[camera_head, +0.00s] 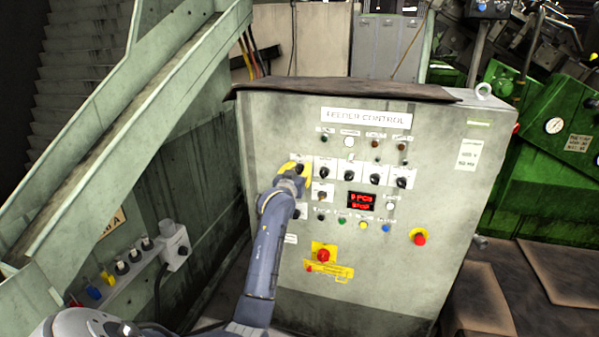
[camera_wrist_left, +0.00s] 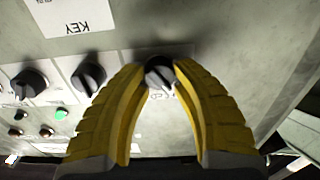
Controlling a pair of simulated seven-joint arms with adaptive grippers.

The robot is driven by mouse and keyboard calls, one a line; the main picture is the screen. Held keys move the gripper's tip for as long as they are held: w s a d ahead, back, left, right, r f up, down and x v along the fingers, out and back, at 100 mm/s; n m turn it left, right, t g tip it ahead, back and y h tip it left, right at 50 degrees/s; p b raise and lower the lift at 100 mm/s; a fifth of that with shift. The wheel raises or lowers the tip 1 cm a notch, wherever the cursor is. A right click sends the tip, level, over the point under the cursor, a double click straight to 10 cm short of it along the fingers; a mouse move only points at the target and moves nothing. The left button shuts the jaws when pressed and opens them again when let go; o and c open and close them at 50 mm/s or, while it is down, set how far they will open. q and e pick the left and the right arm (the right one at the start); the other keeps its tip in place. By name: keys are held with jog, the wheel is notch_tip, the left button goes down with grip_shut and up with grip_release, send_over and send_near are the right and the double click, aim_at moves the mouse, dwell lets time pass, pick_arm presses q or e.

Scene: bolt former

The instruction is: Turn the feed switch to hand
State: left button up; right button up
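The grey feeder control cabinet (camera_head: 385,250) stands in the middle of the head view, with a row of black rotary knobs on white plates. My left gripper (camera_head: 296,170) is at the leftmost knob, which it mostly hides there. In the left wrist view, which shows the panel upside down, my yellow fingertips (camera_wrist_left: 159,70) are on either side of this black knob (camera_wrist_left: 159,74). Hardly any gap shows between tips and knob; firm contact cannot be told. The label by the knob is partly hidden, so its setting is unreadable. My right gripper is out of view.
A second knob (camera_wrist_left: 88,77) is close beside the gripped area. A red emergency button (camera_head: 323,255) sits below on the panel, another red button (camera_head: 419,238) at the right. A sloping green metal chute (camera_head: 120,130) rises at the left of my arm.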

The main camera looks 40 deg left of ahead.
pick_arm(q)
jog(key=o, duration=0.5)
jog(key=shift+f, duration=0.15)
jog(key=shift+o, duration=0.2)
jog(key=shift+f, duration=0.1)
jog(key=v, duration=1.2)
jog(key=shift+d, duration=0.15)
